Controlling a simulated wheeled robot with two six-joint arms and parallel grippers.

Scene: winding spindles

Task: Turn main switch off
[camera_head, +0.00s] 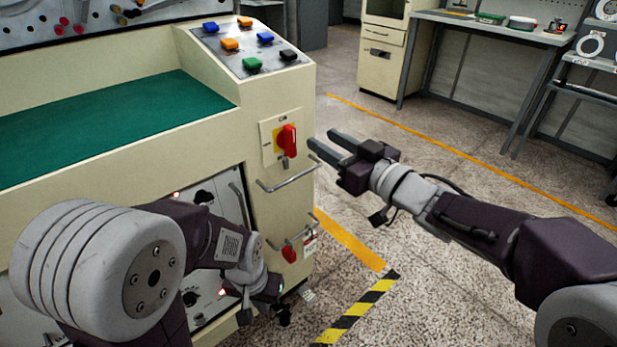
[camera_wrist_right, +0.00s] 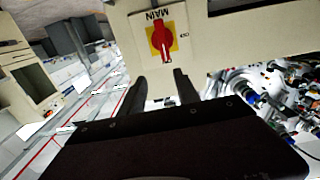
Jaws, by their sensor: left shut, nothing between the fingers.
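The main switch is a red rotary knob (camera_head: 287,141) on a yellow plate, on the front corner of the cream machine cabinet. In the right wrist view the knob (camera_wrist_right: 162,40) appears upside down on its plate, with the word MAIN beside it. My right gripper (camera_head: 323,141) is just right of the switch, its two fingers apart and empty. Its fingers also show in the right wrist view (camera_wrist_right: 158,85), below the knob and not touching it. My left gripper (camera_head: 281,307) is low in front of the cabinet, shut and partly hidden by its own wrist.
A metal handle (camera_head: 290,180) sits under the switch. A second red knob (camera_head: 289,253) is lower down. Coloured buttons (camera_head: 244,45) are on the sloped panel above. The floor right of the cabinet is clear, with a workbench (camera_head: 480,30) beyond.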

